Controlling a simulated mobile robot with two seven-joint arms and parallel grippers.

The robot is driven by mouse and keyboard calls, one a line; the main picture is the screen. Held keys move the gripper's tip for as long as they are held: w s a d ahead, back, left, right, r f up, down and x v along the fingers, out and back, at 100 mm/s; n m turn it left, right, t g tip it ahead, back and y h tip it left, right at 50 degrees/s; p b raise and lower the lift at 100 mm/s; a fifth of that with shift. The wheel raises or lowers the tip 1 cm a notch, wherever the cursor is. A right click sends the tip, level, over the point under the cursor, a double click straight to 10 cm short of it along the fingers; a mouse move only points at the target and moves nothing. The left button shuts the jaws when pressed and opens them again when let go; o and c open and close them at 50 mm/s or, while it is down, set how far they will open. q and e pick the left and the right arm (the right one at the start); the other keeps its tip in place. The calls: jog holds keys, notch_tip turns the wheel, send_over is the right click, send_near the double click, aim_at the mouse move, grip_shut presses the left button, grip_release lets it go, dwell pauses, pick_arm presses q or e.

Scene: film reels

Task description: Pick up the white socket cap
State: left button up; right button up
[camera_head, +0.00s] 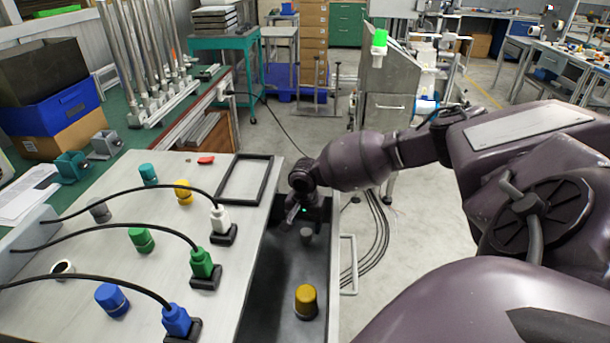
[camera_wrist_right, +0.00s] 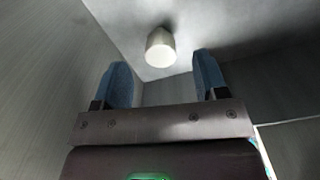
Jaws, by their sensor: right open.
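A small pale cap (camera_head: 306,235) stands upright in the open dark drawer, looking greyish in the shade. In the right wrist view the cap (camera_wrist_right: 160,47) looks white on its end and lies ahead, between the lines of the two blue fingers. My right gripper (camera_head: 302,213) is inside the drawer, just beyond the cap in the head view. Its fingers (camera_wrist_right: 160,65) are open with nothing between them, and the cap is apart from them. Their tips are hard to make out in the head view. My left gripper is out of view.
A yellow cap (camera_head: 306,301) stands nearer in the drawer (camera_head: 267,290). The worktop (camera_head: 180,240) beside it holds several coloured caps, a black frame (camera_head: 246,180) and white, green and blue plugs on cables. The drawer's walls rise close around my gripper.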

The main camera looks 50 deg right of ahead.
aim_at(306, 233)
notch_tip(306, 233, down, 4)
jog(key=shift+d+f+b, duration=0.1)
jog(key=shift+b, duration=0.35)
jog(key=c, duration=1)
